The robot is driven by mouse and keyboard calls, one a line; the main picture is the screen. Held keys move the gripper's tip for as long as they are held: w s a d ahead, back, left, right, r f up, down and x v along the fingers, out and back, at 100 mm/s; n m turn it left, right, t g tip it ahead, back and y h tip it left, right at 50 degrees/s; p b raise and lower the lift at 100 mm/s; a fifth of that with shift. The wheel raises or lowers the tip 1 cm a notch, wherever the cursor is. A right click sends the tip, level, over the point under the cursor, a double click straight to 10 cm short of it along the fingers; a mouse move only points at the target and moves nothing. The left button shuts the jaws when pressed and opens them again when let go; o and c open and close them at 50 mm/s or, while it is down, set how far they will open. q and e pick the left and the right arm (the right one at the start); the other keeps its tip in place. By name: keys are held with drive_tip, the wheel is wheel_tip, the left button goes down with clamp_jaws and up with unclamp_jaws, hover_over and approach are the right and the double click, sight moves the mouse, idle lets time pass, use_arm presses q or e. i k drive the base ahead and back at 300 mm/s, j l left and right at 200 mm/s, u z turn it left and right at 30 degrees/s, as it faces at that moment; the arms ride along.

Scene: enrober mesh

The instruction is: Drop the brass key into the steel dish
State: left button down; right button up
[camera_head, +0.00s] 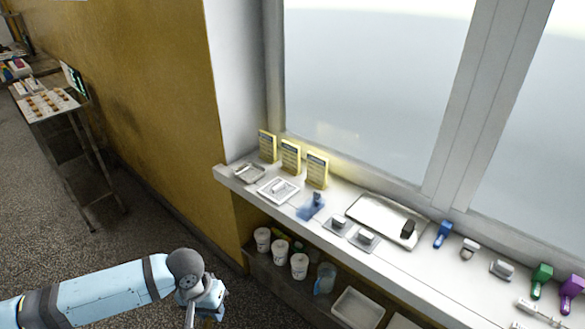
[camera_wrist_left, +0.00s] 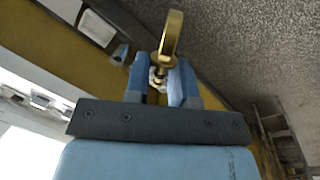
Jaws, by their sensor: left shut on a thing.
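The brass key (camera_wrist_left: 171,36) shows in the left wrist view, its round gold bow standing out beyond the fingertips. My left gripper (camera_wrist_left: 168,88) is shut on it. In the head view my left gripper (camera_head: 205,308) is at the bottom edge, low over the floor and apart from the sill; the key is barely visible there. A small shallow metal dish (camera_head: 249,173), which looks like the steel dish, sits at the left end of the white window sill. My right gripper is not in view.
The window sill (camera_head: 440,284) holds a white tray (camera_head: 278,190), yellow cards (camera_head: 290,157), a large metal tray (camera_head: 375,215) and several small tools. A shelf below holds white cups (camera_head: 299,266) and a white bin (camera_head: 358,308). A table (camera_head: 45,104) stands far left. Floor between is clear.

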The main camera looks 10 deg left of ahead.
sight(249, 177)
drive_tip(key=i+j+z, duration=0.2)
drive_tip(key=j+z, duration=0.15)
drive_tip(key=i+j+z, duration=0.15)
drive_tip(key=j+z, duration=0.2)
drive_tip(key=i+j+z, duration=0.15)
drive_tip(key=j, duration=0.3)
drive_tip(key=j+z, duration=0.15)
drive_tip(key=j, duration=0.35)
drive_tip(key=i+j, duration=0.1)
drive_tip(key=j, duration=0.25)
drive_tip(key=i+j, duration=0.1)
drive_tip(key=j, duration=0.65)
drive_tip(key=i+j, duration=0.15)
drive_tip(key=j, duration=0.25)
